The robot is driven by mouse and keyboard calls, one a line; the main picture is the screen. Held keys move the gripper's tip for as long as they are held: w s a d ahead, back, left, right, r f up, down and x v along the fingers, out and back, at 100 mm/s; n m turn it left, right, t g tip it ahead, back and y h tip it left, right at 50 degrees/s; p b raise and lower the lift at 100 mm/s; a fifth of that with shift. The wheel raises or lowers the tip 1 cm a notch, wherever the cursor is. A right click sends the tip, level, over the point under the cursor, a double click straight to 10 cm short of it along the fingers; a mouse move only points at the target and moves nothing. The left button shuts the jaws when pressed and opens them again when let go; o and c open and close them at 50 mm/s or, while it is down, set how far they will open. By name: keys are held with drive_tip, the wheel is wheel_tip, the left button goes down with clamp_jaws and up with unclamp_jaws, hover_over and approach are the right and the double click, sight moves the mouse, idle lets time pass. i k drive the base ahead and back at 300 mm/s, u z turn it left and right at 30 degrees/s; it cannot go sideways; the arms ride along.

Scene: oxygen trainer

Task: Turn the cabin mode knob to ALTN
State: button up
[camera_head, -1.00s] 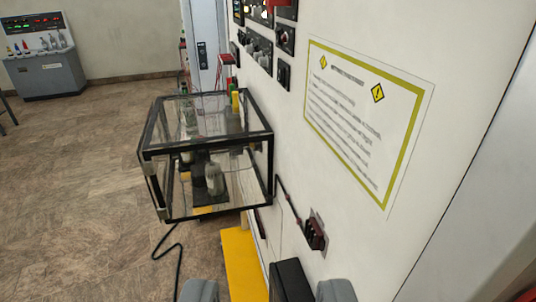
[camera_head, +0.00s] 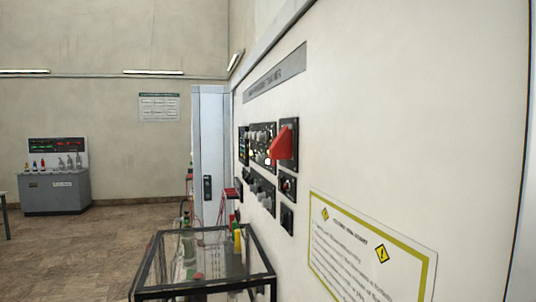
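The control panels (camera_head: 262,145) are on the white wall right of centre, seen at a steep angle. They carry small knobs, switches and a large red guard or lever (camera_head: 281,146). A lower panel with knobs (camera_head: 261,190) sits beneath. I cannot tell which knob is the cabin mode knob, and no ALTN label is readable. My gripper is not in view.
A black-framed glass case (camera_head: 205,262) stands against the wall below the panels. A yellow-bordered notice (camera_head: 368,252) is at lower right. A grey console (camera_head: 55,192) stands far left. The floor (camera_head: 110,240) between is open.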

sight(260, 136)
drive_tip(key=u, duration=1.65)
drive_tip(key=i, duration=4)
drive_tip(key=z, duration=3.55)
